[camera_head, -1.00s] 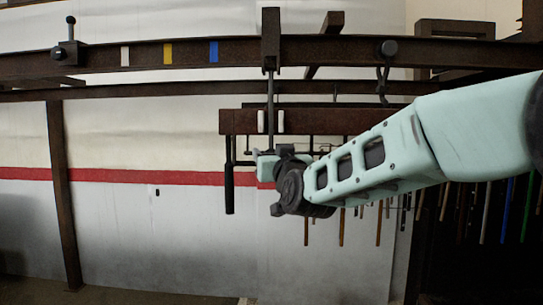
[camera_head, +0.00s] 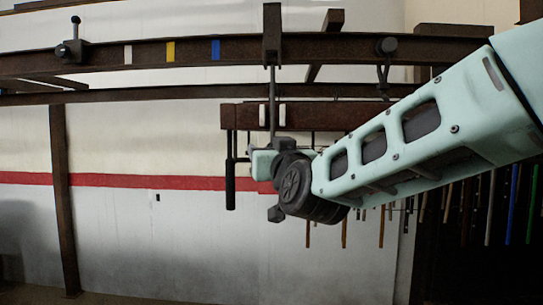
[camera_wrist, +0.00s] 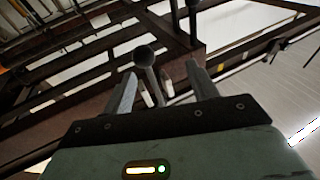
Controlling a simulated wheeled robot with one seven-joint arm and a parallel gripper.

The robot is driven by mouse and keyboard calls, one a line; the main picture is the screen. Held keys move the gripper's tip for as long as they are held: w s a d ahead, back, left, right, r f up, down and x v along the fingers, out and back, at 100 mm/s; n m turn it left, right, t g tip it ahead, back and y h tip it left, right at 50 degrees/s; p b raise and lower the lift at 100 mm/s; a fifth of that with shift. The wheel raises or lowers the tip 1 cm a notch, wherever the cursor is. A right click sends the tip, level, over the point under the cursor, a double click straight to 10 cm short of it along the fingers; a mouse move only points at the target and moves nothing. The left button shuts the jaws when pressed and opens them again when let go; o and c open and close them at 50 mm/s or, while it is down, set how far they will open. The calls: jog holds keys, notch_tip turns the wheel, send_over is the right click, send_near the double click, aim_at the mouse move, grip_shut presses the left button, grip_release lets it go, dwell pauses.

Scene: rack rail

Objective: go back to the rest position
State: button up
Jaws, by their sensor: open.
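My gripper (camera_wrist: 162,82) is open in the wrist view, its two grey fingers apart. A dark ball knob on a rod (camera_wrist: 145,58) shows between the fingers; no contact can be made out. In the head view my mint wrist is below a dark hanging crossbar (camera_head: 325,116), close to the lower end of a thin hanging rod (camera_head: 272,95). The fingertips are hard to make out there.
A long rusty rail (camera_head: 330,50) crosses overhead with white, yellow and blue marks. A ball-topped lever (camera_head: 76,28) stands at its left. A dark hook (camera_head: 384,75) hangs at right. Rods hang below right (camera_head: 487,210). Open room lies at lower left by the wall (camera_head: 150,240).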

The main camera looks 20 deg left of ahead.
jog(key=s+d+f+n+g+h, duration=0.1)
jog(key=s+d+f+g+h, duration=0.1)
jog(key=s+d+f+g, duration=0.5)
jog(key=s+d+f+g+h, duration=0.1)
jog(key=s+d+f+g, duration=0.2)
jog(key=f, duration=0.7)
jog(key=s+d+f+g+h, duration=0.3)
jog(key=s+d+f, duration=0.4)
jog(key=s+d, duration=0.4)
jog(key=s+d+f+g+h, duration=0.4)
jog(key=s+d+f, duration=0.3)
jog(key=s+d, duration=0.4)
jog(key=shift+s+h, duration=0.4)
jog(key=shift+s, duration=0.05)
jog(key=shift+a, duration=0.1)
